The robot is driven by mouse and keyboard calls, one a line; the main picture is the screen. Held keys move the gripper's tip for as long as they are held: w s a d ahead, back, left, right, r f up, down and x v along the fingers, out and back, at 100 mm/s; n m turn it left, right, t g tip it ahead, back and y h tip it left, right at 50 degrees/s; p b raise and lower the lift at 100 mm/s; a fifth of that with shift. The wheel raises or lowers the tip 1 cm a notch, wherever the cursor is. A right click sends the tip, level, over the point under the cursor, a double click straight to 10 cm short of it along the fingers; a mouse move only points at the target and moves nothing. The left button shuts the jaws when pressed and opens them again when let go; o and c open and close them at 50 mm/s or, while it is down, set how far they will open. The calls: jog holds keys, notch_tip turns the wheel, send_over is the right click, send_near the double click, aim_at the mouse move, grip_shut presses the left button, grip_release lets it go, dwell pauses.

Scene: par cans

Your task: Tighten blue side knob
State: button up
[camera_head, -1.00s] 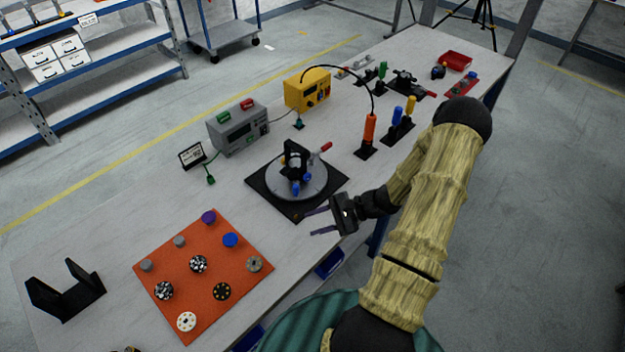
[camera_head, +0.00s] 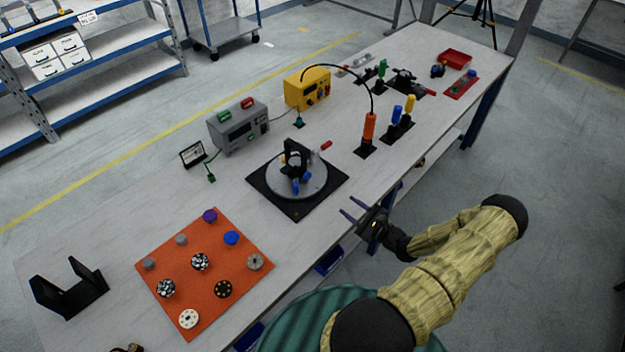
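A black bracket (camera_head: 292,157) stands on a round grey turntable (camera_head: 313,184), which sits on a black square base (camera_head: 297,208). Blue knobs (camera_head: 300,186) show low on its near side. A red-handled part (camera_head: 326,146) sticks out at its right. My gripper (camera_head: 350,212) is off the table's near edge, to the right of and below the base, apart from everything. Its two fingers are spread and nothing is between them. The bracket hides part of what it holds.
An orange mat (camera_head: 205,312) with several knobs and discs lies at the left. A black U-shaped stand (camera_head: 70,297) is left of it. A grey power unit (camera_head: 238,128) and a yellow one (camera_head: 307,90) stand behind. Screwdrivers stand in a holder (camera_head: 397,131) at the right.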

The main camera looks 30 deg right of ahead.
aim_at(309, 177)
jog(key=p+x, duration=0.4)
jog(key=x, duration=1.3)
jog(key=shift+w, duration=0.1)
jog(key=c, duration=0.7)
jog(key=shift+f+m, duration=0.1)
jog(key=shift+m, duration=0.3)
jog(key=m+b, duration=0.2)
jog(key=m, duration=0.3)
jog(key=m+b, duration=0.1)
jog(key=m, duration=0.4)
jog(key=shift+b, duration=0.4)
